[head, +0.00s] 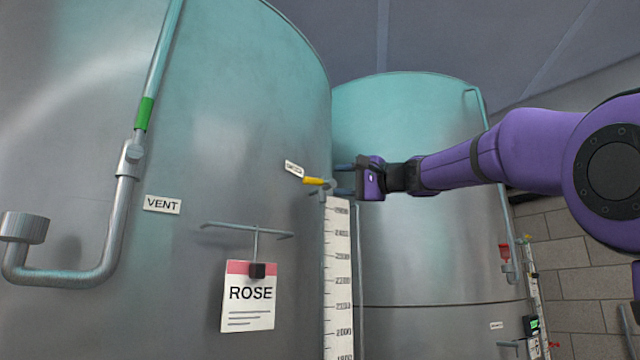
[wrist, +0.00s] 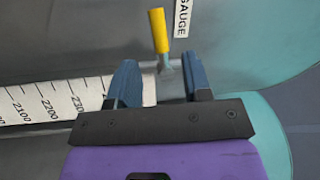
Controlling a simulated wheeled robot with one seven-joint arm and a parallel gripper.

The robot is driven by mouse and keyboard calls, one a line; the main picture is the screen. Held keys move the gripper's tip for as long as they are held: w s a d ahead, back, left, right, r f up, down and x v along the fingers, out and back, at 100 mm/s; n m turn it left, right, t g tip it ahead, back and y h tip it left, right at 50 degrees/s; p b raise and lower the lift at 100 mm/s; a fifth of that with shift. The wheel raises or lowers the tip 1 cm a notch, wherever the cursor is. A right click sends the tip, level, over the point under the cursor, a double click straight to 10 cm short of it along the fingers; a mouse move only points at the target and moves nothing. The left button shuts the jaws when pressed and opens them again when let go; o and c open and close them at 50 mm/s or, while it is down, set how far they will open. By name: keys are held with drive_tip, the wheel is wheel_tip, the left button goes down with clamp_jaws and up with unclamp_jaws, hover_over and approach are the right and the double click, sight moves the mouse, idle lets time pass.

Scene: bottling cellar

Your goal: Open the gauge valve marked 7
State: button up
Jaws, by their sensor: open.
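The valve's yellow handle (head: 313,181) sticks out to the left at the top of a white scale strip (head: 338,270) on the near tank. In the wrist view the yellow handle (wrist: 158,30) lies just beyond the fingertips, its metal stem (wrist: 165,68) between them. A label (wrist: 183,15) beside it reads "GAUGE"; the same tilted label (head: 294,168) is too small to read in the head view. I see no 7. My gripper (head: 342,180) is open at the valve, and its blue fingers (wrist: 160,80) stand either side of the stem. I cannot tell whether they touch it.
The near tank (head: 230,120) carries a bent pipe (head: 120,200) with a green band, a "VENT" label (head: 162,204) and a "ROSE" card (head: 249,307) hanging from a bar. A second tank (head: 410,130) stands behind my gripper, with a red-handled fitting (head: 504,252) on its right.

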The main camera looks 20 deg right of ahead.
sight(317, 182)
drive_tip(key=x, duration=0.7)
drive_tip(key=shift+w+a, duration=0.25)
drive_tip(key=shift+a, duration=0.05)
clamp_jaws()
